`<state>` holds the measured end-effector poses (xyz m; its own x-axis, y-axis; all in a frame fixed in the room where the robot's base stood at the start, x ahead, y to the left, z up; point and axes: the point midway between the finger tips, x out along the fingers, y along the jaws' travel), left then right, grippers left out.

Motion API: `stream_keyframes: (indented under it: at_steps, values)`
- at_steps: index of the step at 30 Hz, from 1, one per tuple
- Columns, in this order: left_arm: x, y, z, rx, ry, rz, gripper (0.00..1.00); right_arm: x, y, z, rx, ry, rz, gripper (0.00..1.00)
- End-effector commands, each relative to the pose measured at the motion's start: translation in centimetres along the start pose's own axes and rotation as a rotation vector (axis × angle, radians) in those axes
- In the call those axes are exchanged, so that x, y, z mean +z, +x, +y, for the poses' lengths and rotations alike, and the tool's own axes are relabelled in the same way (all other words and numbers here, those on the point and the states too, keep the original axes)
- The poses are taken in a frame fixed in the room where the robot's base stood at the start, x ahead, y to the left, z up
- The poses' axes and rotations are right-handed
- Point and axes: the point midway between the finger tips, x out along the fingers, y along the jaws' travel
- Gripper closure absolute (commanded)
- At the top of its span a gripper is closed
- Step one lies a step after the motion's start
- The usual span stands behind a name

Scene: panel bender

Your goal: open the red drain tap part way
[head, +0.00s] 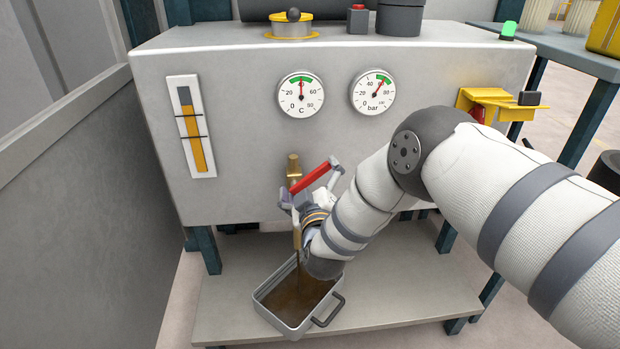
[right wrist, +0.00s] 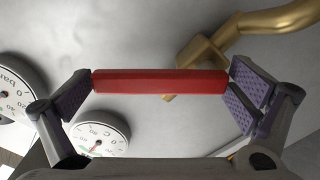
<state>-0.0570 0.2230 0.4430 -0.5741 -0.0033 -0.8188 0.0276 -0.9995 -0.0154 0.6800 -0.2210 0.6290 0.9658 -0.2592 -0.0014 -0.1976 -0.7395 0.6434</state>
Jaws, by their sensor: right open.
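The red drain tap handle (head: 314,178) is a bar on a brass tap (head: 293,168) low on the front of the grey tank. In the head view it slants up to the right. My right gripper (head: 311,186) is open, its fingers spread at either end of the handle. In the right wrist view the red handle (right wrist: 160,82) spans the gap between the padded fingers; I cannot tell if they touch it. The brass pipe (right wrist: 270,22) shows behind. A thin brown stream (head: 298,262) runs from the spout into a metal pan (head: 262,302) holding brown liquid. My left gripper is out of view.
A level gauge (head: 191,127), a temperature dial (head: 300,94) and a pressure dial (head: 373,93) are on the tank front. A yellow bracket (head: 487,99) juts out at right. The pan stands on a low shelf (head: 400,300). A grey wall (head: 70,190) closes the left side.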

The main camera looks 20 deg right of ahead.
Motion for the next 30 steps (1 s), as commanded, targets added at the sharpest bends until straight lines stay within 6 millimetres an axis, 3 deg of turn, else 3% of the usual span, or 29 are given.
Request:
stream_keyframes:
  at_steps: [5,12,18,30]
  values:
    - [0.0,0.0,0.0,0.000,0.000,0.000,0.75,-0.1,-1.5,-0.1,-0.003,0.000,0.000,0.00]
    - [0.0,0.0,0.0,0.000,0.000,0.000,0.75,0.0,-8.0,-0.1,-0.005,-0.001,-0.001,0.00]
    - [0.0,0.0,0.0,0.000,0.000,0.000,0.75,0.0,-11.4,0.0,-0.002,-0.001,0.000,0.00]
    - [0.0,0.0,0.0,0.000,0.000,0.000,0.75,0.0,-12.0,0.0,0.001,0.000,0.000,0.00]
